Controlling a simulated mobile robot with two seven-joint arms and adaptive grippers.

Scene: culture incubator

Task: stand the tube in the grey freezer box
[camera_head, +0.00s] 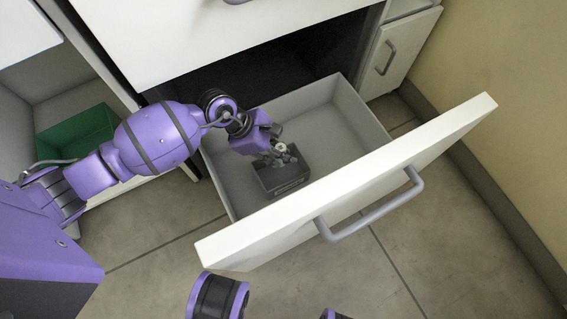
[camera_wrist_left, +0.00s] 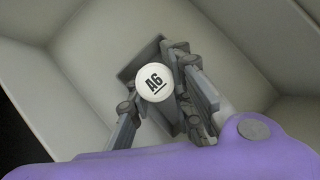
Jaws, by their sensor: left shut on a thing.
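The tube (camera_wrist_left: 153,84) has a round white cap marked "A6", seen from above in the left wrist view. In the head view its white top (camera_head: 281,147) shows at my left gripper (camera_head: 277,157). My left gripper (camera_wrist_left: 160,105) is shut on the tube, with a finger on each side of it. The grey freezer box (camera_head: 284,180) sits in the open drawer, directly below the gripper in the head view. Part of the box (camera_wrist_left: 128,72) shows behind the tube in the wrist view. Whether the tube's lower end is inside the box is hidden.
The open drawer (camera_head: 350,107) has pale walls around the box and a white front with a grey handle (camera_head: 372,212). A green bin (camera_head: 75,135) stands in an open compartment at left. A closed cabinet door (camera_head: 388,55) is at upper right.

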